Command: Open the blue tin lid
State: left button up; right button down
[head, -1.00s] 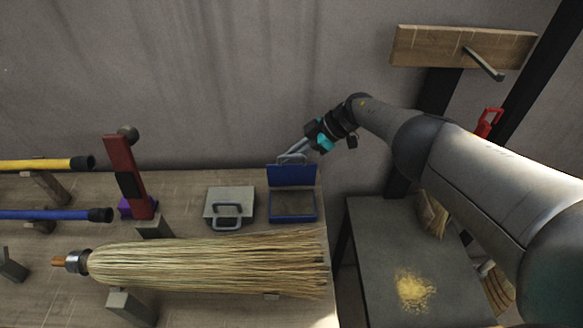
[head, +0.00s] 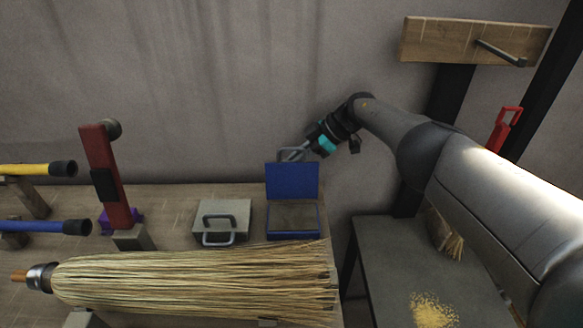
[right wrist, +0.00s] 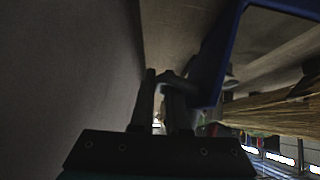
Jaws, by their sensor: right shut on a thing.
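The blue tin (head: 293,236) sits near the right end of the workbench. Its blue lid (head: 292,182) stands raised at the back edge, and the inside of the tin shows brown-grey. The lid carries a grey handle on its upper edge. My right gripper (head: 290,156) reaches in from the right behind the lid and is shut on the handle. In the right wrist view its fingers (right wrist: 164,88) are at the handle, with the blue lid (right wrist: 225,45) to their right; the exact contact is dark. My left gripper is not in view.
A grey tin (head: 222,222) with a handle stands left of the blue tin. A straw broom head (head: 195,283) lies in front of both. A red and black tool (head: 105,180) stands at left. A wall lies close behind; a lower grey table (head: 390,270) is at right.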

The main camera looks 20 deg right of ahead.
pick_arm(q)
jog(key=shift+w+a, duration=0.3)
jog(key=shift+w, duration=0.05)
pick_arm(e)
jog(key=shift+w, duration=0.1)
jog(key=c, duration=1.2)
grip_release()
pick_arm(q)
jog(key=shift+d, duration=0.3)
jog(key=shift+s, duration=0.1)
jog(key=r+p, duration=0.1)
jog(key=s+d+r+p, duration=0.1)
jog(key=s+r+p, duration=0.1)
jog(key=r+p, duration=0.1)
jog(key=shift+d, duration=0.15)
pick_arm(e)
jog(key=v, duration=0.7)
jog(key=shift+d+r, duration=0.15)
jog(key=shift+r, duration=0.1)
